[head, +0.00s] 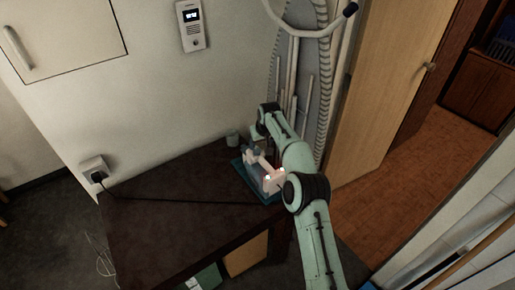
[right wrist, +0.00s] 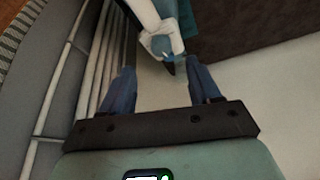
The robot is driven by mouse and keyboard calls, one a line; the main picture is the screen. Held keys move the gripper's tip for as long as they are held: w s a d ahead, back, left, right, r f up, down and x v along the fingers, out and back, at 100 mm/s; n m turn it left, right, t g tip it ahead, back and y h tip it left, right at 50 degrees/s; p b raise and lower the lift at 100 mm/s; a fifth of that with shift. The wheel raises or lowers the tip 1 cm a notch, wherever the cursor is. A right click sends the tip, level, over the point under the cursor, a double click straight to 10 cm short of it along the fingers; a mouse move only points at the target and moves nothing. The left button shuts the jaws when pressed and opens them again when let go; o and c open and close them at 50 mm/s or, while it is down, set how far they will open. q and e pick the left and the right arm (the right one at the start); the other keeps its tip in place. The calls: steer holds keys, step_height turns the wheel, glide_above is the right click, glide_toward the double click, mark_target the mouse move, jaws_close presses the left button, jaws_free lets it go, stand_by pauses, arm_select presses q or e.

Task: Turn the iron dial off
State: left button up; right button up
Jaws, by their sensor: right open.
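The iron (head: 264,172), white with a pinkish tint, lies on a blue base (head: 239,168) at the right end of the dark table. In the right wrist view, the white end of the iron (right wrist: 159,18) carries a round blue-grey part (right wrist: 161,45), possibly the dial, with a dark tip below it. My right gripper (right wrist: 160,70) is open, its two blue fingers spread either side of this part's line and holding nothing. In the head view its fingers are hard to make out near the back of the iron. My left gripper is not in view.
The dark table top (head: 160,205) is mostly clear to the left. An ironing board (head: 305,60) leans upright at the back right, close to my right arm. A cord runs from the wall socket (head: 95,172).

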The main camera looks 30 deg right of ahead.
mark_target(257, 150)
steer(key=x, duration=0.4)
steer(key=p+x, duration=0.1)
steer(key=x, duration=0.1)
steer(key=shift+w+f, duration=0.1)
steer(key=shift+w, duration=0.3)
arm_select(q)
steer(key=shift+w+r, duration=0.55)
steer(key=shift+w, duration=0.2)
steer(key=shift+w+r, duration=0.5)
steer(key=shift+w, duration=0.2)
arm_select(e)
steer(key=shift+w+f, duration=0.15)
steer(key=shift+f, duration=0.55)
steer(key=c, duration=1.1)
steer(key=shift+o, duration=0.3)
steer(key=shift+d, duration=0.1)
